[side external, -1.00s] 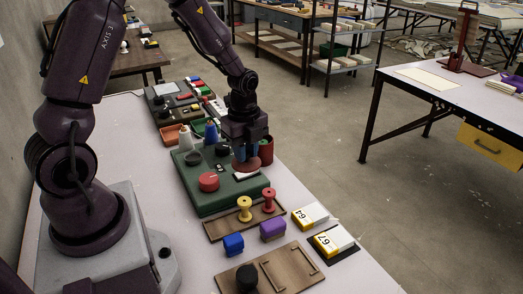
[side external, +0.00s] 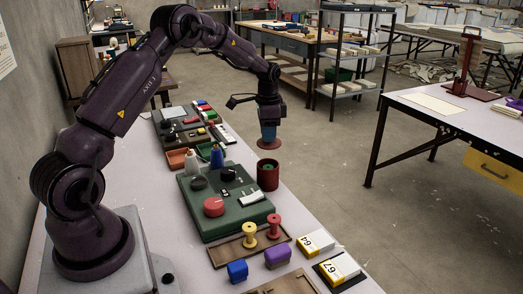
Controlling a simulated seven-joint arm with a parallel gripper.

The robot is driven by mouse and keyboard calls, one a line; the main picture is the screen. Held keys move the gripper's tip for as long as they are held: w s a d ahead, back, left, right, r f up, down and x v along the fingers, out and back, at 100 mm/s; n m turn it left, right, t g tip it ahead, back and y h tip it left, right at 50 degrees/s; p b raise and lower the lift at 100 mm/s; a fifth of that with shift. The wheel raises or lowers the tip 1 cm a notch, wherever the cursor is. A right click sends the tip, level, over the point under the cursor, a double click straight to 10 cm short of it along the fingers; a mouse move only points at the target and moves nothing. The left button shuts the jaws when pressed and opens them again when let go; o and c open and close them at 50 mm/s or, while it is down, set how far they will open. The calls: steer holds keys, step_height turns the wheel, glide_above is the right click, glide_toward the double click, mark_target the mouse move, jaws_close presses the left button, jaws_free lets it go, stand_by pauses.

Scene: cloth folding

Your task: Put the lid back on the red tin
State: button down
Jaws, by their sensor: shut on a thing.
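The red tin (side external: 268,180) stands open-topped at the right edge of the green board, with a dark inside. My gripper (side external: 268,136) is shut on the lid (side external: 268,144), a flat reddish-brown disc. It holds the lid roughly level above the tin, with a clear gap between them. The lid looks nearly in line with the tin's mouth in this view, but the exact alignment in depth cannot be told.
A green board (side external: 223,226) carries a red round knob (side external: 214,206) and small black and white parts. Red and yellow spools (side external: 249,235) stand on a brown tray in front.

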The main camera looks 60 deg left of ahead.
mark_target(267, 144)
steer(key=shift+s+d+n, duration=0.1)
steer(key=shift+s+n, duration=0.05)
steer(key=shift+n, duration=0.45)
steer(key=shift+f, duration=3.15)
steer(key=shift+f, duration=0.15)
steer(key=shift+c, duration=2.2)
jaws_free()
steer(key=shift+r, duration=3.55)
